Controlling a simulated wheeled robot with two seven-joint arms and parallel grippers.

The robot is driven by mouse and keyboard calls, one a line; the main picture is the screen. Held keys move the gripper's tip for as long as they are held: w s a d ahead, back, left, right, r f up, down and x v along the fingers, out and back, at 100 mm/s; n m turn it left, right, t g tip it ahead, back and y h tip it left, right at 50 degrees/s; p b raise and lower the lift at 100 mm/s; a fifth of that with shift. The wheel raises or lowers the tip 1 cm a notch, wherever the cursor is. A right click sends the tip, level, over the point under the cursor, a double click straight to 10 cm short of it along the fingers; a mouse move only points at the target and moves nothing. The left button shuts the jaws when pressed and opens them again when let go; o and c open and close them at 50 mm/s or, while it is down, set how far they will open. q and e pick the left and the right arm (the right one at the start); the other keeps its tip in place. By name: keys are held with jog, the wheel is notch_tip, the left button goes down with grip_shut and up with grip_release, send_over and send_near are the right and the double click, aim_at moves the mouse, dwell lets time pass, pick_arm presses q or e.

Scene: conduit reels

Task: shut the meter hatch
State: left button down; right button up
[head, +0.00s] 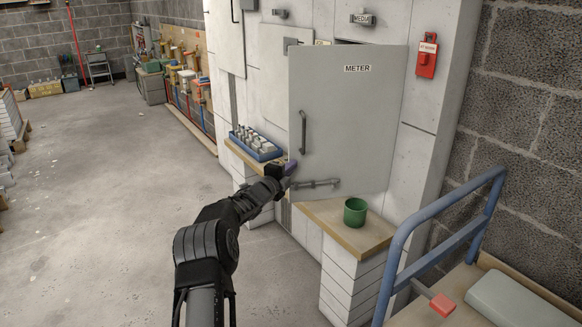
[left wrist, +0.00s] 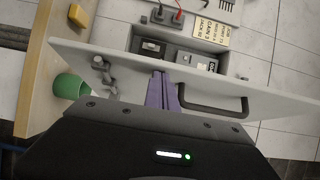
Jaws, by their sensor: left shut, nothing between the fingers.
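The meter hatch (head: 350,110) is a grey-white door labelled METER, with a bar handle (head: 303,132) and a latch bar (head: 316,183) low on its face. It stands ajar; in the left wrist view its panel (left wrist: 125,65) is swung out from an open recess (left wrist: 185,50) with dark meter units inside. My left gripper (head: 291,166) is shut and empty, its purple fingers at the hatch's lower left edge. In the left wrist view the fingers (left wrist: 161,88) lie against or just before the outer face, between latch and handle; contact is unclear. My right gripper is not in view.
A green cup (head: 355,211) stands on the wooden ledge (head: 338,226) below the hatch. A blue tray (head: 254,145) of small parts sits on a ledge to the left. A blue rail (head: 400,240) stands at the right. The floor at left is clear.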

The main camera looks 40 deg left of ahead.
pick_arm(q)
jog(key=s+d+b, duration=0.4)
jog(key=s+b, duration=0.2)
jog(key=s, duration=0.1)
jog(key=shift+s, duration=0.25)
dwell(0.8)
